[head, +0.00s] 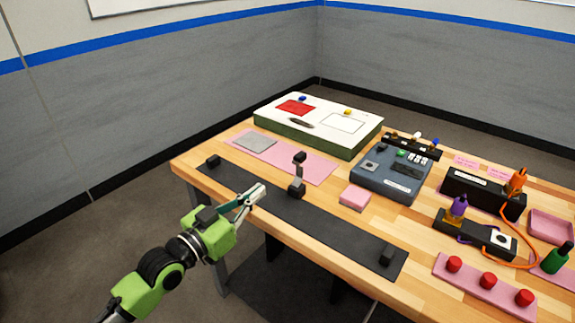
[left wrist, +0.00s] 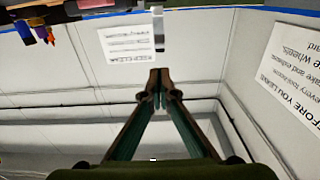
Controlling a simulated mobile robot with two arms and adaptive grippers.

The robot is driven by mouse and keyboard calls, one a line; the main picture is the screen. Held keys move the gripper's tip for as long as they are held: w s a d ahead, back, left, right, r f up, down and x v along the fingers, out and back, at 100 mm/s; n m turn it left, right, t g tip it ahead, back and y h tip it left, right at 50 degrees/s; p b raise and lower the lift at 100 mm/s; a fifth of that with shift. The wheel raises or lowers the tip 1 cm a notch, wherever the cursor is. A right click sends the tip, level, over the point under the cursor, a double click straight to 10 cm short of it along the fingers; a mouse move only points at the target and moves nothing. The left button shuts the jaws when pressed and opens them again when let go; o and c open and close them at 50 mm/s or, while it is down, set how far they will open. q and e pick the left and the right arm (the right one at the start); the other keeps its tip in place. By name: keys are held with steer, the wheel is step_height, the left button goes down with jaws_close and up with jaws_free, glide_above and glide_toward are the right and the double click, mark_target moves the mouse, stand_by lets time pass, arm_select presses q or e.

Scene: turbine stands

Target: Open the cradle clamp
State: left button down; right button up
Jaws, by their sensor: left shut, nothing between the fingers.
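A small upright fixture, which looks like the cradle clamp (head: 298,174), stands on the long dark strip (head: 330,223) at the table's front. It has a black base, a grey upright arm and a black block on top. I cannot tell from its shape whether it is open or closed. My left gripper (head: 257,190) is shut and empty, over the strip, left of the fixture and apart from it. In the left wrist view the fingers (left wrist: 158,78) meet at the tips. A pale grey bar (left wrist: 158,28) shows beyond them; I cannot tell what it is. My right gripper is not in view.
Black blocks stand at the strip's left end (head: 213,160) and right end (head: 387,254). Behind are a pink mat (head: 310,166), a white-topped box (head: 318,120) and a blue-grey case (head: 391,175). A pink block (head: 355,198) lies right of the fixture.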

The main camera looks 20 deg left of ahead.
mark_target(296, 161)
arm_select(q)
steer(key=p+x, duration=0.2)
steer(key=x, duration=0.9)
steer(key=shift+w+d, duration=0.15)
steer(key=shift+w, duration=0.25)
steer(key=shift+w+d, duration=0.15)
steer(key=shift+w, duration=0.3)
steer(key=shift+f, duration=0.1)
steer(key=shift+w+p, duration=0.1)
steer(key=shift+p, duration=0.25)
steer(key=g+p, duration=0.1)
steer(key=p, duration=0.2)
steer(key=w+r+g+p, duration=0.1)
steer(key=p, duration=0.2)
steer(key=shift+w+d+y+p, duration=0.25)
steer(key=shift+d+y+p, duration=0.1)
steer(key=shift+y, duration=0.05)
steer(key=shift+w+f+g, duration=0.1)
steer(key=shift+f+g, duration=0.1)
steer(key=shift+g, duration=0.1)
steer(key=shift+f, duration=0.1)
steer(key=shift+p, duration=0.3)
